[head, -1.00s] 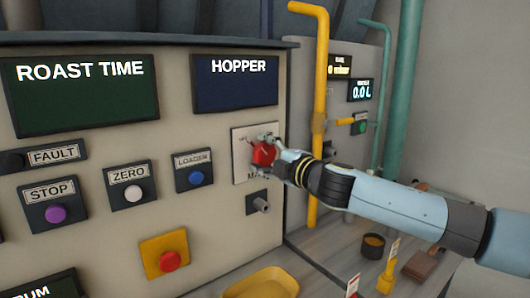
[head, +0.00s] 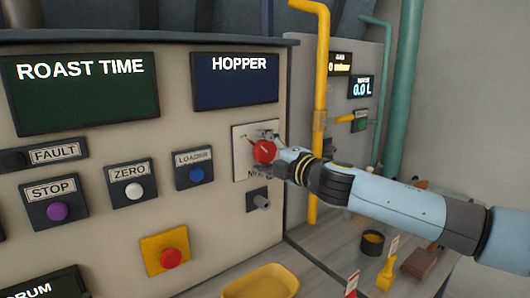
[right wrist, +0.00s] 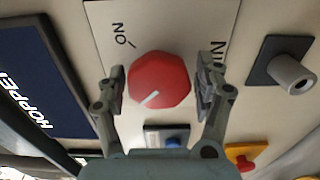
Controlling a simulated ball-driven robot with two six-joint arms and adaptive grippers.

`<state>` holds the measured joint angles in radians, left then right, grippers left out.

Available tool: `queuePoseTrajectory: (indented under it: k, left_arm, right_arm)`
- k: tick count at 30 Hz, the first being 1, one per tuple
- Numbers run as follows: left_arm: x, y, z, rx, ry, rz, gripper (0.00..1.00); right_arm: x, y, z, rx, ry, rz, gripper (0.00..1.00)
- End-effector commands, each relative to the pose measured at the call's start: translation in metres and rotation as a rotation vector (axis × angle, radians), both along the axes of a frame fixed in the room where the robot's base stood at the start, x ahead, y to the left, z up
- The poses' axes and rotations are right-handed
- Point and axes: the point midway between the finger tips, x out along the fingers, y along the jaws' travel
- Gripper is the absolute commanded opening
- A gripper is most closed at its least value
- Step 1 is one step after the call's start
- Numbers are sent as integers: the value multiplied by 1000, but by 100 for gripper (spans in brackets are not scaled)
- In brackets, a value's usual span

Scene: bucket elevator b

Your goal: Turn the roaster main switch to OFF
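The roaster main switch is a red knob (head: 264,151) on a pale plate (head: 241,163) at the right of the panel. In the right wrist view the red knob (right wrist: 158,80) has a white pointer line at its lower left, away from the ON mark (right wrist: 120,35) at upper left. No OFF label is readable there. My right gripper (right wrist: 160,85) is open, with one finger on each side of the knob; narrow gaps seem to show on both sides. It also shows at the knob in the head view (head: 272,146). My left gripper is not in view.
A blue button (head: 196,174) sits left of the switch and a grey knob (head: 261,201) below it. A red button on a yellow box (head: 167,252) is lower left. A yellow pipe (head: 321,100) stands close to the right. A yellow tray (head: 262,282) lies below.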

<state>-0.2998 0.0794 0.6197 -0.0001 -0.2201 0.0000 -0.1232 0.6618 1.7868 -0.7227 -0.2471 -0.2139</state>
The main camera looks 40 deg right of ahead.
Motion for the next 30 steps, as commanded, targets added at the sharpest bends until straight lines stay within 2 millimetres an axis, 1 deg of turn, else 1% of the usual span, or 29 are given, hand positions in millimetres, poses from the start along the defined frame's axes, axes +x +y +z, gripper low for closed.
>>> queuePoseTrajectory:
  k: [10, 14, 17, 24, 27, 30]
  left_arm:
    - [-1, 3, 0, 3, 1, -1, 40]
    - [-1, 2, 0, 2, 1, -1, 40]
    - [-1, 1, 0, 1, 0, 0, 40]
    - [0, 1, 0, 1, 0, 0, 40]
    - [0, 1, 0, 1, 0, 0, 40]
    - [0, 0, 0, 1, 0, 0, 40]
  right_arm:
    - [-1, 0, 0, 1, 0, -1, 80]
    - [-11, 1, -1, -2, 4, -1, 80]
    - [-27, 3, -1, -3, 5, 1, 80]
    - [-79, 9, -2, -6, 8, 2, 80]
    - [-96, 11, -1, -4, 6, 5, 80]
    - [-108, 12, -1, -5, 5, 1, 80]
